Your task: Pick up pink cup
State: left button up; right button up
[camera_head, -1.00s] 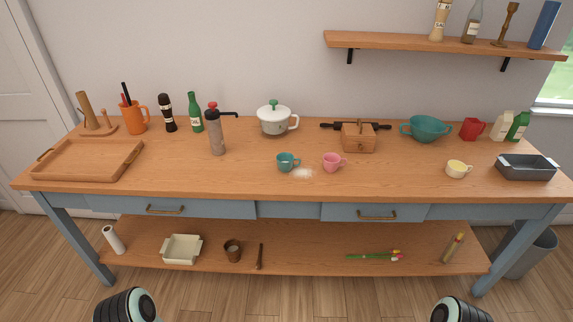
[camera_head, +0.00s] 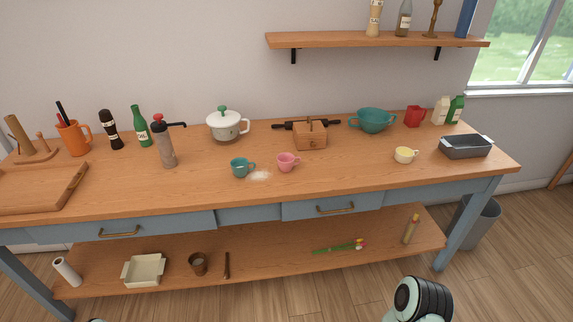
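The pink cup (camera_head: 287,162) stands upright on the wooden tabletop, near the middle of the table. Its handle points right. A wooden box (camera_head: 310,135) stands just behind and to the right of the pink cup. Nothing covers the pink cup. Part of my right arm shows at the bottom edge, well apart from the cup, but neither gripper's fingers can be seen.
A yellow cup (camera_head: 405,155) and a grey baking tin (camera_head: 467,147) stand to the right. The tabletop in front of the pink cup is clear. A shelf (camera_head: 378,40) hangs above.

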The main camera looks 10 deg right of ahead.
aim_at(285, 160)
jog(key=i+l+u, duration=0.1)
jog(key=l, duration=0.25)
jog(key=i+l+u, duration=0.1)
jog(key=l, duration=0.25)
jog(key=i+l+u, duration=0.1)
jog(key=l, duration=0.25)
jog(key=i+l+u, duration=0.1)
jog(key=l, duration=0.3)
jog(key=i, duration=0.05)
